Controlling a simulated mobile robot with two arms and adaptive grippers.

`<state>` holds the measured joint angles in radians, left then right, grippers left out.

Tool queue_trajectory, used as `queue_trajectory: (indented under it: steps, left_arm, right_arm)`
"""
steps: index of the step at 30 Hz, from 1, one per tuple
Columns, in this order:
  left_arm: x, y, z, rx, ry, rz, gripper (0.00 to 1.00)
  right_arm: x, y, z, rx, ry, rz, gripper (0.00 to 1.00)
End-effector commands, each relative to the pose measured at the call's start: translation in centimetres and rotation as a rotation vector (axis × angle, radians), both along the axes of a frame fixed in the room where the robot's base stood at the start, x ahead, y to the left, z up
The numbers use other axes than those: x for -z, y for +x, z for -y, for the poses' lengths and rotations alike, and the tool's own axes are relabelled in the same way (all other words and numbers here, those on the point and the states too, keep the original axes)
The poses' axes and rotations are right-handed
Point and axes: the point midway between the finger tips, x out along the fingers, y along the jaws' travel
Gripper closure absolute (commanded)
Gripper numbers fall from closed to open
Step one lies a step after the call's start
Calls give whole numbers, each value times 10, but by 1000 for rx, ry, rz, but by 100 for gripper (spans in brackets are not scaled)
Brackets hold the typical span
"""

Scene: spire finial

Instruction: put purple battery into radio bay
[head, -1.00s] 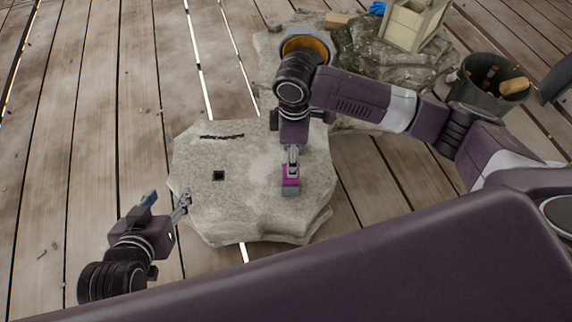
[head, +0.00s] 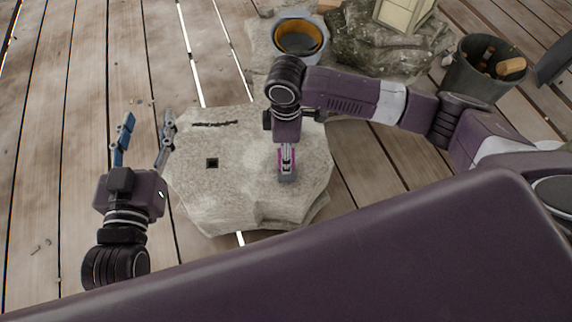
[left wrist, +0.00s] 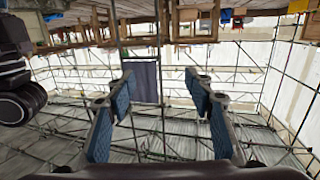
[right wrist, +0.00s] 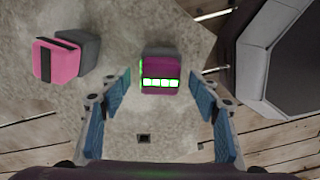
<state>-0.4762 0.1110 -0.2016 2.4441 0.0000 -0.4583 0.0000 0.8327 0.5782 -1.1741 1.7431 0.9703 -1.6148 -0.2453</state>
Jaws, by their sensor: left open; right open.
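A purple block with a grey part and a row of lit white-green bars (right wrist: 160,80) lies on a pale stone slab (right wrist: 205,35). It looks like the purple battery, and it also shows magenta at its edges in the head view (head: 280,162). My right gripper (head: 287,160) is open above it. In the right wrist view the block lies ahead between the fingers (right wrist: 160,95), not clasped. A pink block with a black stripe (right wrist: 56,60) lies to its left, with a grey part. My left gripper (head: 143,133) is open and empty left of the slab. I cannot make out a radio bay.
A small square dark hole (head: 212,163) is in the slab. Plank deck (head: 60,160) surrounds the slab; scaffolding (left wrist: 175,75) fills the left wrist view.

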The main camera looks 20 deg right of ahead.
Motion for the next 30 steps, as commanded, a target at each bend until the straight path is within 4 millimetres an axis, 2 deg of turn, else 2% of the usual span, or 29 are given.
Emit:
queue_trajectory:
  steps: [9, 13, 20, 30]
  left_arm:
    - [-51, 1, 7, 14, -60, 231, 52]
    - [-60, -1, 8, 16, -70, 269, 52]
    - [-62, -1, 8, 17, -72, 275, 52]
    - [-62, -1, 7, 16, -71, 273, 52]
  right_arm:
    - [22, -1, 0, -1, 0, 0, 44]
    - [25, -1, 0, -1, 0, 0, 44]
    - [25, -1, 0, -1, 0, 0, 44]
    - [25, -1, 0, -1, 0, 0, 79]
